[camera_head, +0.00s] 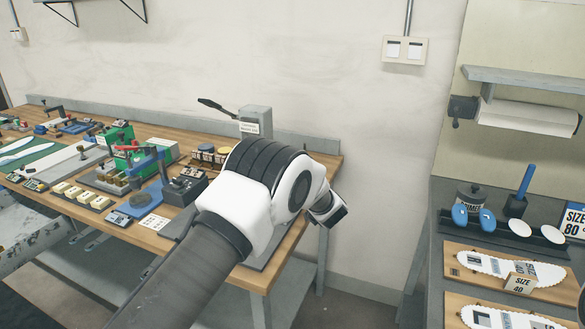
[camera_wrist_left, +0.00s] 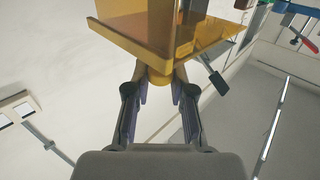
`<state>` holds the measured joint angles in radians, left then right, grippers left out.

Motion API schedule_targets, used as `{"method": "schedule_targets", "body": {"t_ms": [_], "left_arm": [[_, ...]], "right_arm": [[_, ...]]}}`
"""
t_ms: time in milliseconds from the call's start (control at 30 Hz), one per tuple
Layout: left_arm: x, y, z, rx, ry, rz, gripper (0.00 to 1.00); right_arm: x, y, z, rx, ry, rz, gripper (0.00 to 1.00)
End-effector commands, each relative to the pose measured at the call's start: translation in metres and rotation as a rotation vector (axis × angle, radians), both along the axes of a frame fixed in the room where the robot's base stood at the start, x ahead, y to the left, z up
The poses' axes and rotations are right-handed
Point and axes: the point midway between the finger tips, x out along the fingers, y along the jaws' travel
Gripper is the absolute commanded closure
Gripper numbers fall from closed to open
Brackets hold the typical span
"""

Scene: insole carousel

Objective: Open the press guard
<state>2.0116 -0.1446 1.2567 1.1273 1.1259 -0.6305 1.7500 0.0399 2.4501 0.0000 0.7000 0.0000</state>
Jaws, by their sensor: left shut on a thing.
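The press guard (camera_wrist_left: 130,37) is an amber, see-through panelled cover at the top of the left wrist view. A round yellow knob (camera_wrist_left: 159,77) sticks out from its lower edge. My left gripper (camera_wrist_left: 160,92) has its two fingers on either side of this knob and is shut on it. In the head view my left arm covers the guard and the gripper. A grey upright block (camera_head: 256,121) with a label and a black lever (camera_head: 214,106) shows behind the arm, probably part of the press. My right gripper is in neither view.
The wooden bench (camera_head: 325,160) is crowded on the left with tools, green boxes (camera_head: 118,133) and a black device (camera_head: 184,186). A grey table (camera_head: 440,205) with insole boards (camera_head: 510,272) stands at right, across a gap of floor.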

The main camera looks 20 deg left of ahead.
Motion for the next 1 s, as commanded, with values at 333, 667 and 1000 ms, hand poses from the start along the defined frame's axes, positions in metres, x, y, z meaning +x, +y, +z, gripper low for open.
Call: {"method": "schedule_targets", "body": {"t_ms": [333, 667, 1000], "left_arm": [[0.000, 0.001, 0.000, -0.001, 0.000, 0.002, 0.52], [-0.026, -0.028, -0.001, 0.001, 0.002, -0.001, 0.52], [-0.051, -0.051, -0.003, -0.003, 0.001, 0.004, 0.52]], "right_arm": [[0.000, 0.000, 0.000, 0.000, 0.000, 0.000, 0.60], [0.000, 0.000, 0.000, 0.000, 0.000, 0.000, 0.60], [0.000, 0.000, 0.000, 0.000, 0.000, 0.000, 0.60]]}}
